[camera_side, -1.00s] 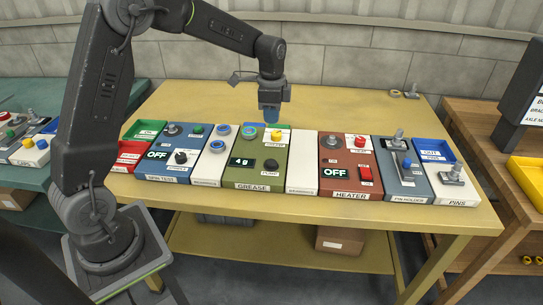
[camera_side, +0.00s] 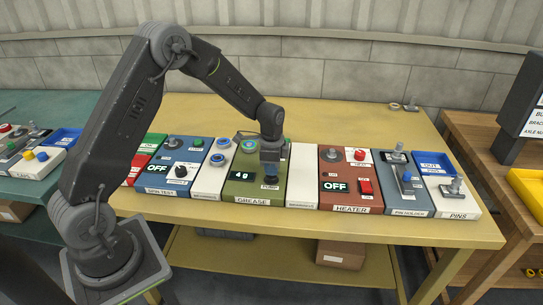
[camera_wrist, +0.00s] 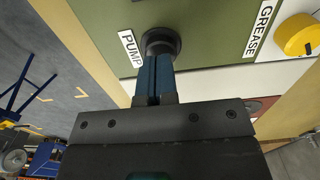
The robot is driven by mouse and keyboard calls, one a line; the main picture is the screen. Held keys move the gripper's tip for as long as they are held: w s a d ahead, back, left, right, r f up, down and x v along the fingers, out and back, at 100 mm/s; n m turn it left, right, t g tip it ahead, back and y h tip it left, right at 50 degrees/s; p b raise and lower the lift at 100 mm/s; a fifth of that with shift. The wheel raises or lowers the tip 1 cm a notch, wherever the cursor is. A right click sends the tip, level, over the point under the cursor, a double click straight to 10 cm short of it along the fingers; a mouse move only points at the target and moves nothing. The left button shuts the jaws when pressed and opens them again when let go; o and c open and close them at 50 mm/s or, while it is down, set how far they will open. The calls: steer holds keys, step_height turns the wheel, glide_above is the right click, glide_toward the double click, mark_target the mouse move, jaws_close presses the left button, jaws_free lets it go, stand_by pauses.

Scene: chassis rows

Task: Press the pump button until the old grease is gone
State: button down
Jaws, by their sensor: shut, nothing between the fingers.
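The green grease panel (camera_side: 238,194) stands mid-row on the yellow table. Its display (camera_side: 241,175) reads 4 g.
The brown heater panel (camera_side: 345,196) shows OFF. A yellow knob (camera_wrist: 297,35) sits near the GREASE label.

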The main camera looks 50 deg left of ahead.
steer(key=shift+f, duration=0.45)
steer(key=shift+f, duration=0.1)
steer(key=shift+s+f, duration=0.15)
steer(key=shift+f, duration=1)
step_height(320, 180, up, 15)
steer(key=shift+w, duration=0.35)
